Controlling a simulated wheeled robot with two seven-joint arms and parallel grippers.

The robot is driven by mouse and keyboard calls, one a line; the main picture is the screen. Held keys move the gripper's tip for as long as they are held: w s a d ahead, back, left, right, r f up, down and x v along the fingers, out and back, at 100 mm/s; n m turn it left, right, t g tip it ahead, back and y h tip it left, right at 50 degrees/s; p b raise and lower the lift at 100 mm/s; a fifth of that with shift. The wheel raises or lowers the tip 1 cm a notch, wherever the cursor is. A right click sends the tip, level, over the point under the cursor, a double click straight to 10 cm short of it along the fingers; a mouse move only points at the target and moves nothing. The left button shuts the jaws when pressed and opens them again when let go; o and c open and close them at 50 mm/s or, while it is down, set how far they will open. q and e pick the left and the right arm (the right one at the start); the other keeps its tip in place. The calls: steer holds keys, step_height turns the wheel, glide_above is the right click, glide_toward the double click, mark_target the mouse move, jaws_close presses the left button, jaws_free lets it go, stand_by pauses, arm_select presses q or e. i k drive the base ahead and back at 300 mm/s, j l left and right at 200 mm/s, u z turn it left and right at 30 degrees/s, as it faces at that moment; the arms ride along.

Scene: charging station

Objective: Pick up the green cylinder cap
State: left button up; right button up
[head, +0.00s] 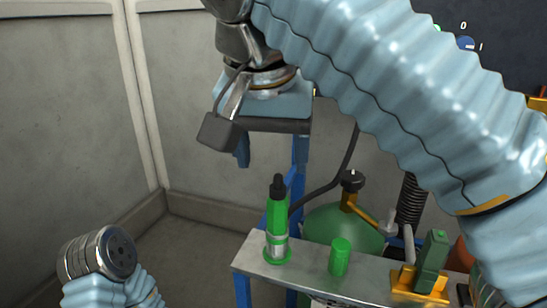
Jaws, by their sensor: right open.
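The green cap (340,257), a short green cylinder, stands upright on the grey metal shelf (310,275) at the lower middle. I take it to be the cylinder cap. My right gripper (228,125) is high at the upper middle, above and left of the cap, well apart from it. It is open, with a dark finger pad showing; the rest is partly hidden by its own wrist. My left arm shows only a silver joint at the lower left; no left fingers are visible.
A taller green tube with a black tip (277,225) stands on the shelf left of the cap. A green block on a yellow base (432,265) is to its right. A green tank (335,222) with a valve and black hose is behind. A blue stand (300,165) rises at the back.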

mark_target(340, 254)
steer(key=k+l, duration=0.7)
steer(key=k, duration=0.2)
